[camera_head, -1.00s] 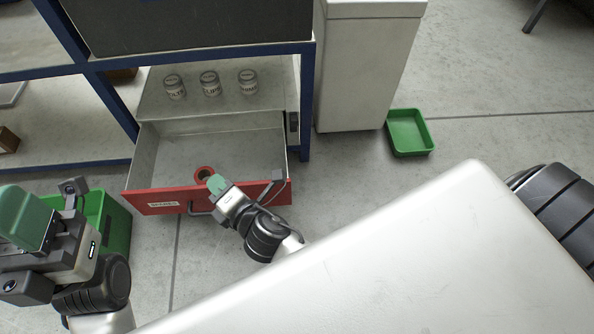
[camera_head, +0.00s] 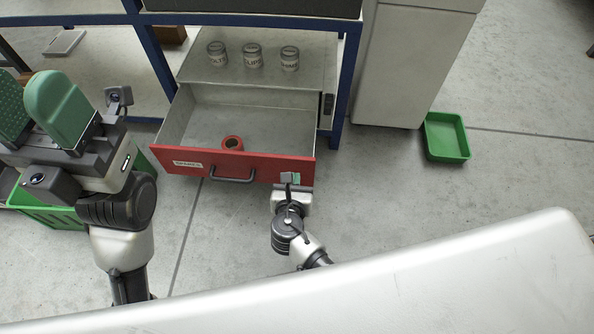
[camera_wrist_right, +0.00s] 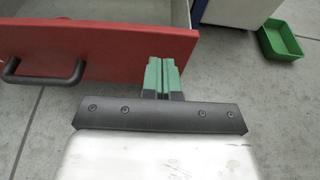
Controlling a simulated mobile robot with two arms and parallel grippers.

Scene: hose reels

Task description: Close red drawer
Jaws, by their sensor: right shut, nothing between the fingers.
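The red drawer (camera_head: 265,166) stands pulled out of a grey cabinet, with a dark handle (camera_head: 232,179) and a white label on its front. A red ring-shaped roll (camera_head: 232,143) lies inside near the front. My right gripper (camera_head: 293,180) is shut and empty at the right end of the red front, right of the handle. In the right wrist view its green fingertips (camera_wrist_right: 162,74) overlap the lower part of the red front (camera_wrist_right: 110,50); I cannot tell whether they touch. My left gripper (camera_head: 35,108) is raised at the left, its green fingers apart and empty.
Several labelled jars (camera_head: 252,56) stand on the cabinet top. A blue-framed rack (camera_head: 343,95) surrounds the cabinet, with a white cabinet (camera_head: 405,70) to its right. A green tray (camera_head: 446,138) lies on the floor at right, a green crate (camera_head: 50,207) at left. The floor before the drawer is clear.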

